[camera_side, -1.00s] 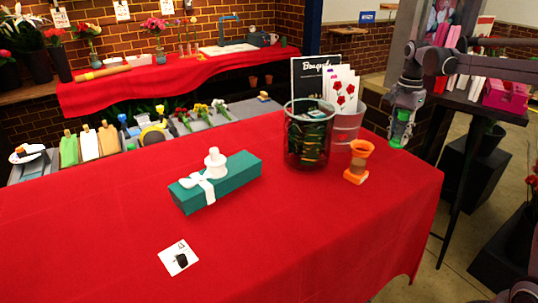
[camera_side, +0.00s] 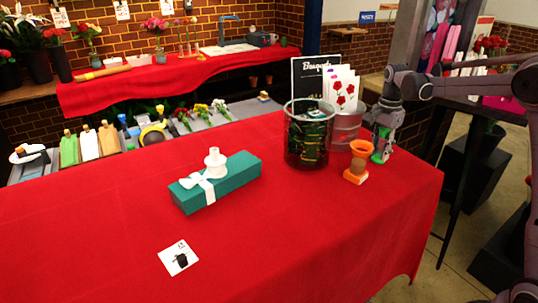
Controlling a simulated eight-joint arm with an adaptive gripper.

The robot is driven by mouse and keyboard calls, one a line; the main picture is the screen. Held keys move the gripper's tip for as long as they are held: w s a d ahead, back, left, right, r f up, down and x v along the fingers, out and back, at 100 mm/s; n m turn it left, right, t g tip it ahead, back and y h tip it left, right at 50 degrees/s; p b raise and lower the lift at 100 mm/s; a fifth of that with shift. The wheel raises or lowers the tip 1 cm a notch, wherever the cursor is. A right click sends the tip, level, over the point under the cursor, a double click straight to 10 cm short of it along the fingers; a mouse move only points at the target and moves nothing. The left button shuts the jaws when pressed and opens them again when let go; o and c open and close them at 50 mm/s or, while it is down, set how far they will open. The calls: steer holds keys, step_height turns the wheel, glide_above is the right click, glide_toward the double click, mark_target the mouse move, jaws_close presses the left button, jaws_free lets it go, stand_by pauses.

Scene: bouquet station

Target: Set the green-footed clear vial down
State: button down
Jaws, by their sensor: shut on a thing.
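My gripper (camera_side: 381,143) is at the right end of the red-covered table, pointing down. It is shut on the green-footed clear vial (camera_side: 379,157), of which mainly the green foot shows below the fingers. The vial is upright and low, close to the tabletop; I cannot tell whether its foot touches the cloth. It is just right of and behind an orange-footed vial (camera_side: 358,161) that stands upright on the table. The clear upper part of the green-footed vial is mostly hidden by the fingers.
A large glass jar (camera_side: 307,135) and a metal bucket with cards (camera_side: 345,128) stand left of my gripper. A teal gift box (camera_side: 232,177) with a white spool-like piece on it lies farther left. A small card (camera_side: 178,258) lies in front. The front right cloth is clear.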

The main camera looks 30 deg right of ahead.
mark_target(384, 129)
steer(key=shift+f, duration=0.1)
steer(key=c, duration=1)
jaws_free()
steer(key=r, duration=1.1)
steer(key=shift+w+r, duration=0.2)
steer(key=shift+r, duration=0.15)
steer(key=shift+s+a+r, duration=0.1)
steer(key=shift+a+r, duration=0.15)
steer(key=shift+r, duration=0.1)
steer(key=s+a+f+n+t, duration=0.2)
steer(key=s+a+f+n, duration=0.1)
steer(key=s+a+n, duration=0.3)
steer(key=s+a+f+n+t, duration=0.2)
steer(key=s+a+n+t, duration=0.1)
steer(key=s+a+n, duration=0.3)
steer(key=s+a+f+n+t, duration=0.2)
steer(key=s+a+f+n, duration=0.1)
steer(key=s+a+n, duration=0.3)
steer(key=shift+a+f+t, duration=0.15)
steer(key=shift+a+f, duration=0.05)
steer(key=shift+a, duration=0.3)
steer(key=shift+a+f+t, duration=0.15)
steer(key=shift+a, duration=0.35)
